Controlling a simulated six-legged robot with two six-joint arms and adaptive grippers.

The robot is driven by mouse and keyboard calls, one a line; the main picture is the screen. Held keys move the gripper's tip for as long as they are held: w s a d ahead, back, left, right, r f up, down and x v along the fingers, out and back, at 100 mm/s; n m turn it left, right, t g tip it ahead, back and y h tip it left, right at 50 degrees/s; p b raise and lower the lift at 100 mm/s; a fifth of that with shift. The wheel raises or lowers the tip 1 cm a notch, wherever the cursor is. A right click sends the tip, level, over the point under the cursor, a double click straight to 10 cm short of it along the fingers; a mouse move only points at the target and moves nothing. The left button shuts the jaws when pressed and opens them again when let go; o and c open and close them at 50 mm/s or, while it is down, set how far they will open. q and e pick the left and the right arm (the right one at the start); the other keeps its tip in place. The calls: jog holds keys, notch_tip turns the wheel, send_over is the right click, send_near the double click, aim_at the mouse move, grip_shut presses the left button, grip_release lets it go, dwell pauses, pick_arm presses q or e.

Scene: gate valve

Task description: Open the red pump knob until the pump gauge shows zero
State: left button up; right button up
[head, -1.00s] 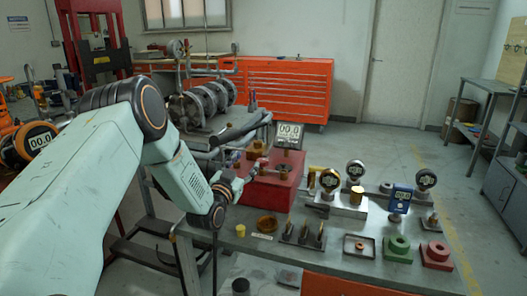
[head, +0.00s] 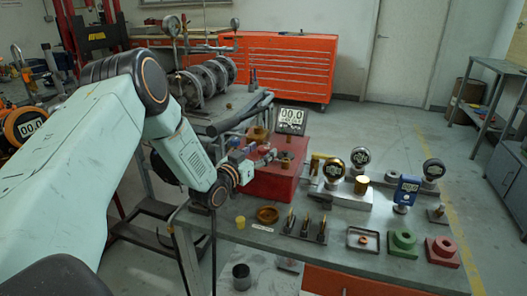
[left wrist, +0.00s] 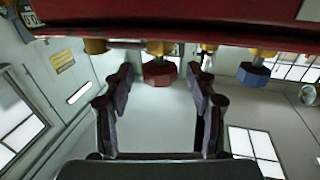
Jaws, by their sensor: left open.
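In the left wrist view the pump body (left wrist: 200,18) crosses the top. The red knob (left wrist: 160,73) hangs below it, and a blue knob (left wrist: 252,73) is to its right. My left gripper (left wrist: 162,88) is open, with its fingers on either side of the red knob and a gap to each side. My right gripper is not in view.
Pipework (head: 200,85) stands behind.

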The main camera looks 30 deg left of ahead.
pick_arm(q)
jog(key=shift+w+d+r, duration=0.15)
jog(key=shift+w+d, duration=0.05)
jog(key=shift+w, duration=0.5)
jog(key=shift+w+a, duration=0.1)
jog(key=shift+a, duration=0.1)
jog(key=shift+w, duration=0.15)
jog(key=shift+d, duration=0.1)
jog(key=c, duration=0.9)
jog(key=shift+c, duration=1.3)
